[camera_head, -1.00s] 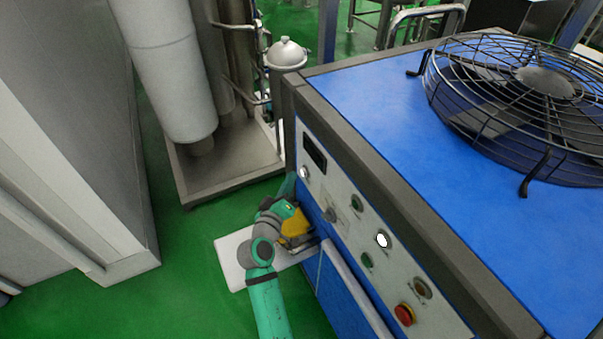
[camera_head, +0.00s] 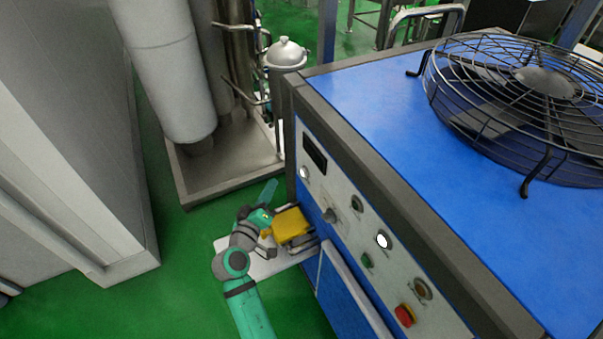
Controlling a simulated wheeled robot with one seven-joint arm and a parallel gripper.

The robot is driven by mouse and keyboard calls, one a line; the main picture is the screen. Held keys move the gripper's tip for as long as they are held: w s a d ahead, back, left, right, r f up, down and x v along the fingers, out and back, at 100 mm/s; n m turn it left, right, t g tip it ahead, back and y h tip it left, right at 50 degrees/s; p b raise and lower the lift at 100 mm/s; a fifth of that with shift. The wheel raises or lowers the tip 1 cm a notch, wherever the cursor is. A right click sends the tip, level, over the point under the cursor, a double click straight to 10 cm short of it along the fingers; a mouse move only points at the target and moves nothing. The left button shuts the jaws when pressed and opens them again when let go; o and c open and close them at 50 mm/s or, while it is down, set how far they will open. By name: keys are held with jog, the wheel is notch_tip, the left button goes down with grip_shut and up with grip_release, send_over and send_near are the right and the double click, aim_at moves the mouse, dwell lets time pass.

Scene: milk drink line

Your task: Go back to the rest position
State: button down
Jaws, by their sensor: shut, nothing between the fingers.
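My gripper (camera_head: 303,244), with a yellow housing (camera_head: 290,225) behind its grey fingers, is low beside the front of the blue machine (camera_head: 375,110). It is shut and holds nothing that I can see. The fingertips are small and close to the panel edge, and I cannot tell whether they touch it. My teal arm (camera_head: 250,310) rises from the bottom of the view and bends at grey joints just left of the gripper.
The machine's control panel (camera_head: 345,215) has knobs, a lit white button (camera_head: 382,240) and a red button (camera_head: 404,314). A fan guard (camera_head: 530,90) is on top. A steel stand (camera_head: 230,170) and grey cabinet (camera_head: 75,150) are at left. Green floor (camera_head: 190,245) lies between.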

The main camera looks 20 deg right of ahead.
jog(key=s+a+f+n+t+y, duration=0.1)
jog(key=s+a+f+y, duration=0.35)
jog(key=s+f, duration=0.4)
jog(key=s+a+f+n+t+y, duration=0.15)
jog(key=s+a+f+y, duration=0.35)
jog(key=s, duration=0.6)
jog(key=s+a+r+m, duration=0.1)
jog(key=s+a+r, duration=0.1)
jog(key=s, duration=0.6)
jog(key=s+a+r+m+y, duration=0.1)
jog(key=s+r, duration=0.3)
jog(key=s, duration=0.4)
jog(key=s+a+r+m+y, duration=0.1)
jog(key=s+a, duration=0.3)
jog(key=s, duration=0.4)
jog(key=shift+s+r+m, duration=0.35)
jog(key=shift+r+m, duration=0.1)
jog(key=shift+r, duration=0.45)
jog(key=shift+w, duration=0.1)
